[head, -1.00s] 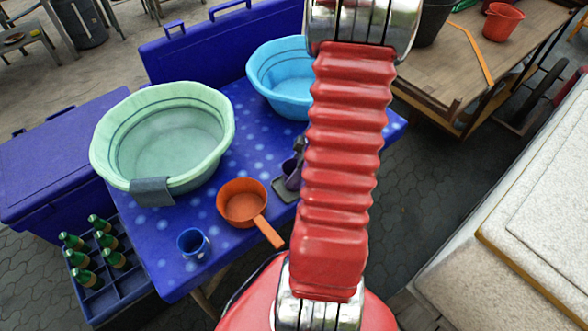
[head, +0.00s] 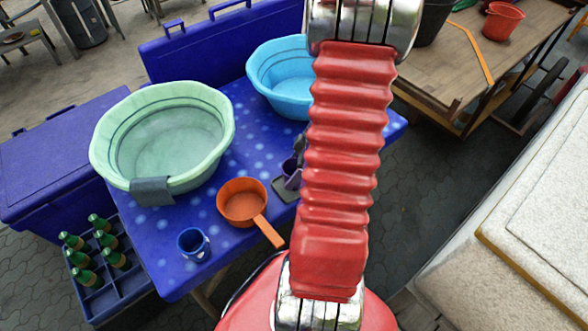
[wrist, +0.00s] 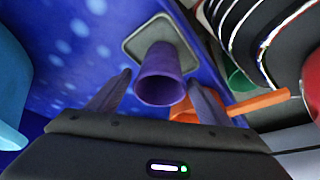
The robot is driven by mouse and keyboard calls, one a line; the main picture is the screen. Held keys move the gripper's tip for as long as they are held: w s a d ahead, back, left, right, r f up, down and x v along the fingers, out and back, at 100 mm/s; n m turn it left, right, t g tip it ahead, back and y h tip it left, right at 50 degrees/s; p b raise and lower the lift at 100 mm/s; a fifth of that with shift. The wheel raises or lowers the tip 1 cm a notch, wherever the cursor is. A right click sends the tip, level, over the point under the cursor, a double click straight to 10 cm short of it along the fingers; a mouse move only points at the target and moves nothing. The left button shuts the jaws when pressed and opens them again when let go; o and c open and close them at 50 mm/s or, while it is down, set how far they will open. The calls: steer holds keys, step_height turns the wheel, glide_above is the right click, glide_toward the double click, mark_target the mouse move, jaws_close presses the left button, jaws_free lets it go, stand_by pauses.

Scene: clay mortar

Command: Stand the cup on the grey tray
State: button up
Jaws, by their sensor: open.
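The purple cup (wrist: 161,88) stands on the grey tray (wrist: 134,47) in the wrist view, its mouth facing the camera. My gripper (wrist: 159,79) is open, with one dark finger on each side of the cup. A gap shows between each finger and the cup. In the head view the cup (head: 291,178) and the tray (head: 279,188) are partly hidden behind my red arm. Only a dark bit of my gripper (head: 299,146) shows there.
An orange pan (head: 241,201) lies left of the tray, its handle toward me. A blue mug (head: 193,243) stands near the table's front edge. A green basin (head: 170,150) and a light blue basin (head: 281,75) stand behind. Spotted blue cloth between them is clear.

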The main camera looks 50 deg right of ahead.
steer(key=v, duration=1.2)
stand_by(0.6)
steer(key=w+a+r+m, duration=0.1)
steer(key=w+a+r, duration=0.45)
steer(key=a, duration=0.25)
steer(key=s+a+r+m, duration=0.1)
steer(key=a+r, duration=0.3)
steer(key=a, duration=0.4)
steer(key=s+a+r+m+t+h, duration=0.1)
steer(key=a+r, duration=0.3)
steer(key=a, duration=0.4)
steer(key=s+a+r+m+h, duration=0.1)
steer(key=a+r+m, duration=0.2)
steer(key=a+r, duration=0.2)
steer(key=a, duration=0.3)
steer(key=shift+t, duration=0.3)
